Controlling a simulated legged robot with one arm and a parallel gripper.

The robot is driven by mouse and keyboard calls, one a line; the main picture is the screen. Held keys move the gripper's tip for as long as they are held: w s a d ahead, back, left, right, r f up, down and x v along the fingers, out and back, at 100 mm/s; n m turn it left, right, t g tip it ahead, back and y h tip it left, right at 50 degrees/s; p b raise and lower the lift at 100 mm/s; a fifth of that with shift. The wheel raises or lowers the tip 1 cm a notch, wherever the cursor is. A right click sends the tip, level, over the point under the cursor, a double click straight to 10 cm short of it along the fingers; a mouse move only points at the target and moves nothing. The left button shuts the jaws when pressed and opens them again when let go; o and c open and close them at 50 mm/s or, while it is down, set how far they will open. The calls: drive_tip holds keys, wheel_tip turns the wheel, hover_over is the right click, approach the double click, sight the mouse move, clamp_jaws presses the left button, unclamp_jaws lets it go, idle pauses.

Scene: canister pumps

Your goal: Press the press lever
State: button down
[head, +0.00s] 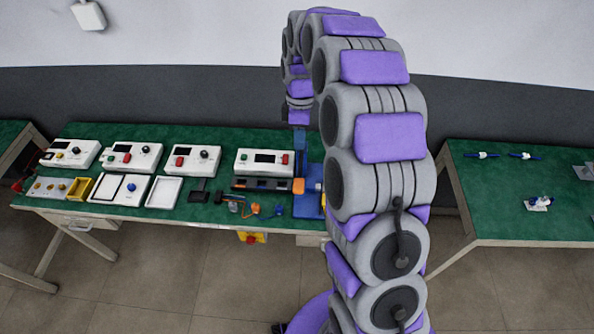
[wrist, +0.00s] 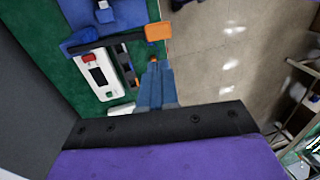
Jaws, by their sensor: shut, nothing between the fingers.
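The press is a blue body (head: 309,203) at the right end of the green bench, partly hidden by my arm. Its lever appears to be the dark bar ending in an orange handle (head: 298,186). In the wrist view the orange handle (wrist: 158,31) is at top centre, on the end of the dark bar (wrist: 105,42), with the blue press body (wrist: 78,46) to the left. My gripper (head: 300,150) is shut and empty, pointing down above the handle in the head view. In the wrist view its blue fingers (wrist: 154,66) show just below the handle, apparently not touching it.
A white control box (head: 263,162) with a red button stands left of my gripper. Several more boxes and trays line the bench further left. Small loose parts (head: 254,208) lie before the press. Another green table (head: 500,205) stands at the right.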

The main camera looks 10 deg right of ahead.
sight(298, 185)
drive_tip(key=shift+f, duration=0.15)
drive_tip(key=s+f, duration=0.1)
drive_tip(key=f, duration=0.8)
drive_tip(key=s+a+f, duration=0.1)
drive_tip(key=f, duration=0.3)
drive_tip(key=shift+s+f+b, duration=0.25)
drive_tip(key=shift+s+b, duration=0.05)
drive_tip(key=shift+s, duration=0.05)
